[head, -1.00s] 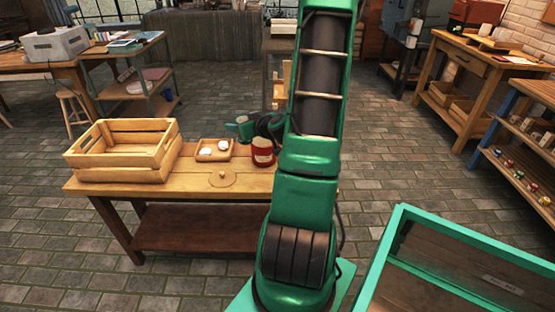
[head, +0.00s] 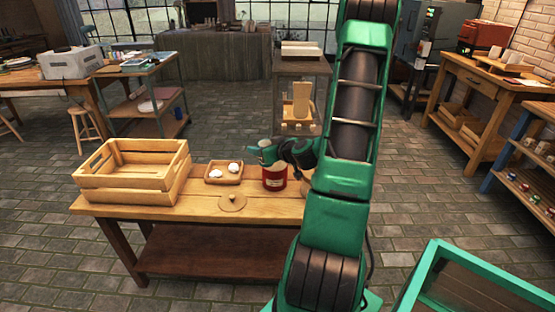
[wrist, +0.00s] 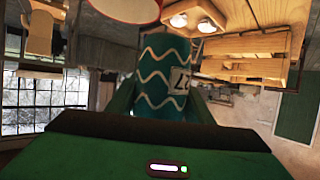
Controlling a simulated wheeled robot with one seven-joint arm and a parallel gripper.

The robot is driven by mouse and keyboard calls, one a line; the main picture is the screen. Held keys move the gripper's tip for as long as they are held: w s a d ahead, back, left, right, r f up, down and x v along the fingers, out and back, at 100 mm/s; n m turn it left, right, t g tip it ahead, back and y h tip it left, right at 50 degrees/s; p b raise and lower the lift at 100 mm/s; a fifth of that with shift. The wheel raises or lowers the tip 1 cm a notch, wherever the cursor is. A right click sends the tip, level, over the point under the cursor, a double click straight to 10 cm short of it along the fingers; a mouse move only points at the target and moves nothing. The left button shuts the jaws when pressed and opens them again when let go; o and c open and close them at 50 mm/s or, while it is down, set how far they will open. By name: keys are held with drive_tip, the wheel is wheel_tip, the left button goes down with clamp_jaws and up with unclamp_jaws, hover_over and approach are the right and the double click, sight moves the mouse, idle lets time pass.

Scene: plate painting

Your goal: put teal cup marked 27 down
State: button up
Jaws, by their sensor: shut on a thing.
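The teal cup (wrist: 163,75) with white wavy lines and a label reading 27 is between the fingers of my gripper (wrist: 160,108) in the wrist view. The label appears upside down there. My gripper (head: 264,155) is shut on the cup. In that view I cannot clearly tell the cup from the green gripper parts.
On the worktable stand a slatted wooden crate (head: 125,184) at the left, a small tray (head: 224,180) with two white pieces, and a round knobbed disc (head: 240,206). A tan pot (head: 303,188) is partly hidden by my arm. The table's front strip is partly clear.

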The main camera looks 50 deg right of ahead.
drive_tip(key=w+d+f, duration=0.2)
drive_tip(key=d+f, duration=0.5)
drive_tip(key=f, duration=0.1)
drive_tip(key=shift+f, duration=0.25)
drive_tip(key=shift+f, duration=0.4)
